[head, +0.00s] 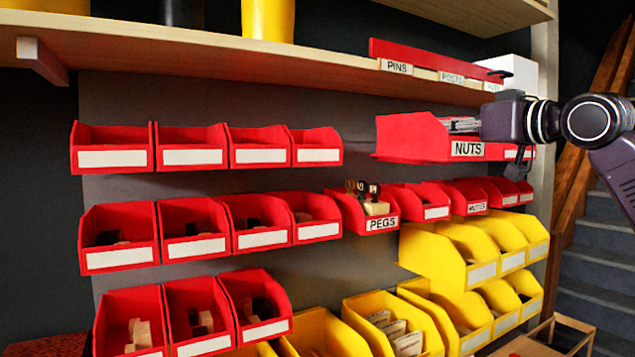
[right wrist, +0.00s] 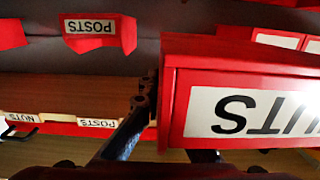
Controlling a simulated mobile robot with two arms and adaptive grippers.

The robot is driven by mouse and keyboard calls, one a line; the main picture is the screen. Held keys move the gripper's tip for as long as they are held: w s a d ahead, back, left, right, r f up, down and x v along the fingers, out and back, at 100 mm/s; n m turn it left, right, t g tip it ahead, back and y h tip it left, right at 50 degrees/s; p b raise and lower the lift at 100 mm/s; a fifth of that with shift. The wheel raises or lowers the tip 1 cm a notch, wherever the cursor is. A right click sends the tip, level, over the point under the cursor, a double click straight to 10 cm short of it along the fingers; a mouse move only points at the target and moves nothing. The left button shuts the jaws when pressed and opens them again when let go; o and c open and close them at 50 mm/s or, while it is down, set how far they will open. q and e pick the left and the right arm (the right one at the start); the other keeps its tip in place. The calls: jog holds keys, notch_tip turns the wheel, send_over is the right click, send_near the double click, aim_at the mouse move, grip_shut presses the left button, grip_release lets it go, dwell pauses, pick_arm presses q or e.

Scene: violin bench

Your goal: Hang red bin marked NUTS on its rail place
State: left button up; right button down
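The red bin marked NUTS (head: 410,136) is at the right of the top bin row in the head view, its label facing out. Its label also shows large and upside down on the bin in the right wrist view (right wrist: 240,112). My right gripper (head: 468,127) reaches in from the right and is at the bin's upper part; its fingers straddle a bin wall and look shut on it. In the right wrist view a dark finger (right wrist: 135,125) lies against the bin's side. A thin rail (head: 359,143) shows left of the bin. Whether the bin touches the rail cannot be told. My left gripper is not in view.
Several red bins (head: 190,150) hang left of the NUTS bin. Below are a red row with a PEGS bin (head: 382,224) and yellow bins (head: 480,272). A wooden shelf (head: 200,50) with a red labelled strip (head: 435,58) runs close above. Bare panel shows left of the NUTS bin.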

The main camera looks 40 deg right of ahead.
jog(key=w+p, duration=0.2)
jog(key=w, duration=0.1)
jog(key=w+p, duration=0.1)
jog(key=shift+w+d+r, duration=0.15)
jog(key=shift+w+d, duration=0.1)
jog(key=shift+w+d+p, duration=0.1)
jog(key=shift+w+p, duration=0.4)
jog(key=shift+w, duration=0.35)
